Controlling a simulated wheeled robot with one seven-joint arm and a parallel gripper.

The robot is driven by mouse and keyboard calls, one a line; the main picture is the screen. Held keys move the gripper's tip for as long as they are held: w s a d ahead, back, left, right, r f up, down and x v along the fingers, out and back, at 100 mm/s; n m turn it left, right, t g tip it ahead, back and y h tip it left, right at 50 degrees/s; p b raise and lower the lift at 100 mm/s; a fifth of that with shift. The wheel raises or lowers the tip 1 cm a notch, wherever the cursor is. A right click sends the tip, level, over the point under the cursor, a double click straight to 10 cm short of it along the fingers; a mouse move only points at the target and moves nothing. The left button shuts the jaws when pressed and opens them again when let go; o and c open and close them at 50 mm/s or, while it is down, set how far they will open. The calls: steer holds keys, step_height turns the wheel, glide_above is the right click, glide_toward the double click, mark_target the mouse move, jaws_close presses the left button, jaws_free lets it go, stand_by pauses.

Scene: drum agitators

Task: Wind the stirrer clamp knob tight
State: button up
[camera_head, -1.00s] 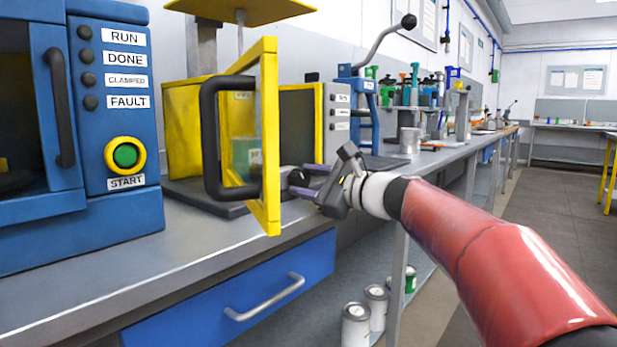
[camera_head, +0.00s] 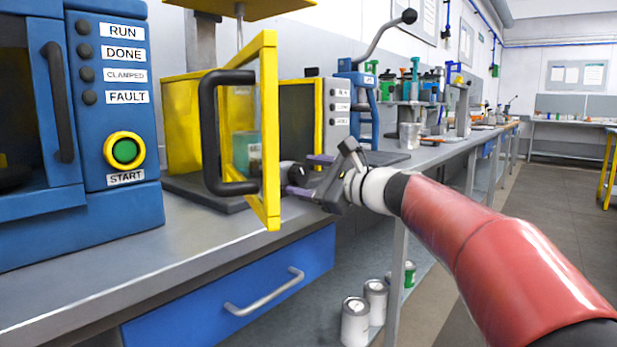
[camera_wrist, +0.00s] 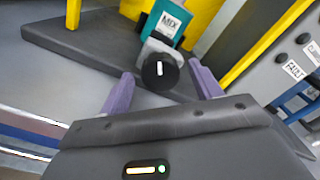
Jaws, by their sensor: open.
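The clamp knob is a round black knob with a white mark (camera_wrist: 160,71), on a grey mount at the front of the yellow-framed stirrer machine (camera_head: 182,125). In the wrist view it sits just beyond and between my purple fingertips. My gripper (camera_wrist: 162,88) is open, one finger to the left of the knob and one to the right, with gaps on both sides. In the head view my gripper (camera_head: 306,174) is beside the open yellow door, and the knob (camera_head: 294,175) is partly hidden there. A teal can labelled MIX (camera_wrist: 168,22) stands behind the knob.
The yellow-framed door with its black handle (camera_head: 209,130) stands open close to the left of my gripper. A blue machine (camera_head: 110,215) stands at the left. A grey control panel (camera_wrist: 287,60) is at the right in the wrist view. The front bench strip is clear.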

steer(key=v, duration=0.7)
steer(key=shift+s+d+b, duration=0.25)
steer(key=shift+d+b, duration=0.05)
steer(key=shift+b, duration=0.1)
